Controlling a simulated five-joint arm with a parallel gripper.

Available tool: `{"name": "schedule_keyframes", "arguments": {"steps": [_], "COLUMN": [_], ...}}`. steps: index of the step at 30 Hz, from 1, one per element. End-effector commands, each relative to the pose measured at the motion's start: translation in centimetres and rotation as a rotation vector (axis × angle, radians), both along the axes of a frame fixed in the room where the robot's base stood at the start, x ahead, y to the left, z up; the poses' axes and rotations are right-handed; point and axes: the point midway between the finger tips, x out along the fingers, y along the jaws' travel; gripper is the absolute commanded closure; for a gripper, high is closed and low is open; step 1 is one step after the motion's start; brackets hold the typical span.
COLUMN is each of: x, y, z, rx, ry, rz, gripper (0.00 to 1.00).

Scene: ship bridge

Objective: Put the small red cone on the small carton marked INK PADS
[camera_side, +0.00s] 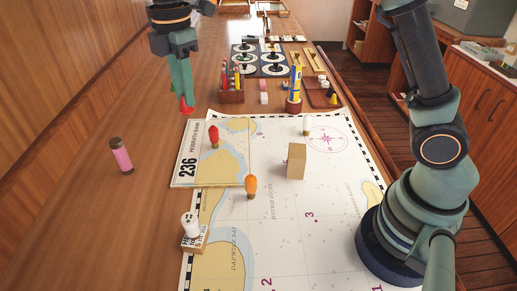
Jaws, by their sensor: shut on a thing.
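My gripper (184,100) is at the upper left, shut on a small red cone (187,105) that hangs point up beneath the fingertips. It seems to be above the wooden table, left of the chart's far corner; its exact height is hard to tell. A small carton (194,244) with dark print on white lies at the lower left chart edge, well in front of my gripper. Its print is too small to read surely. A white peg-shaped piece (190,223) stands on or just behind it; I cannot tell which. A plain tan block (296,161) stands on the chart.
The chart (290,235) covers the middle. A red peg (214,137), orange peg (251,187) and white peg (307,125) stand there. A pink cylinder (122,157) stands left on bare wood. A pencil holder (232,96) and a yellow-blue item (294,90) stand behind the chart.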

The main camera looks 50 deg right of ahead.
Motion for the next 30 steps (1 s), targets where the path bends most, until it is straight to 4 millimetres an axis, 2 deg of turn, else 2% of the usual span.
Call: {"name": "schedule_keyframes", "arguments": {"steps": [1, 6, 12, 15, 22, 26, 30], "x": [-0.5, -3.2, -7.6, -9.9, -13.7, -14.7, -14.9], "y": [-2.0, -8.1, -14.0, -16.3, -19.3, -19.8, -20.0], "z": [1.0, 3.2, 4.8, 5.2, 5.3, 5.1, 3.2], "rx": [0.002, 0.002, 0.002, 0.002, 0.002, 0.001, -0.001], "ry": [-0.005, -0.006, -0.006, -0.006, -0.004, -0.001, 0.002], "rz": [-0.07, -0.313, -0.597, -0.726, -0.932, -0.98, -0.991], "gripper": [1.0, 1.0, 1.0, 1.0, 1.0, 1.0, 1.0]}}
